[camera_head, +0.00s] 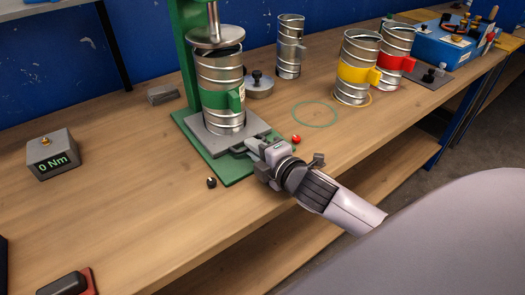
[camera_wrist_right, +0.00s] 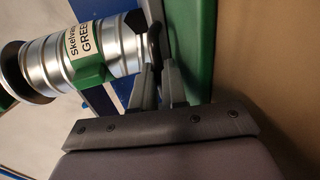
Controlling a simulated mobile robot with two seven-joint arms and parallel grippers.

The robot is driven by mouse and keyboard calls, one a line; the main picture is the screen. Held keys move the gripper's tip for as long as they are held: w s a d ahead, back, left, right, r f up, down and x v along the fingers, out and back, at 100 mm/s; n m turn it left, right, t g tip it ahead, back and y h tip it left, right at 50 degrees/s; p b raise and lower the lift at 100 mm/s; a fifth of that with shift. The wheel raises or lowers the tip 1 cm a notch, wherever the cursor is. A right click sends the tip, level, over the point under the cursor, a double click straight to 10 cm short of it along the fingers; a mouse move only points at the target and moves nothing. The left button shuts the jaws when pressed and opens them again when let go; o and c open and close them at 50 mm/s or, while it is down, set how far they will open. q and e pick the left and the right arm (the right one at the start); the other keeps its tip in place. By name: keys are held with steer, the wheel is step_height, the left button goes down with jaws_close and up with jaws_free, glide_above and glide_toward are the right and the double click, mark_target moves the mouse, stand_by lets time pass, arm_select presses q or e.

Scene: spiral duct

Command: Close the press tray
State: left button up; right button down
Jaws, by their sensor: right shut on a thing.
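The green press (camera_head: 190,70) stands on the bench, with a round grey ram plate (camera_head: 215,38) above a metal canister (camera_head: 222,75) with a green band and handle. The canister stands upright on the grey press tray (camera_head: 203,137), over the press's green base (camera_head: 233,170). My right gripper (camera_head: 252,146) is at the tray's front edge, shut on what looks like the tray's handle. In the right wrist view my fingers (camera_wrist_right: 160,90) point toward the tray, and the canister (camera_wrist_right: 75,52) lies sideways in the picture; the grip itself is partly hidden. My left gripper is not in view.
A red knob (camera_head: 296,139) and a black knob (camera_head: 211,182) lie near the base. A torque readout (camera_head: 51,155) shows 0 Nm at left. Yellow-banded (camera_head: 356,70) and red-banded (camera_head: 396,52) canisters stand at right.

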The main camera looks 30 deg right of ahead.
steer(key=shift+w+r, duration=0.1)
steer(key=shift+r, duration=0.05)
steer(key=c, duration=1.3)
jaws_free()
steer(key=shift+o, duration=0.7)
steer(key=shift+w, duration=0.1)
steer(key=shift+f, duration=0.2)
steer(key=shift+f, duration=0.15)
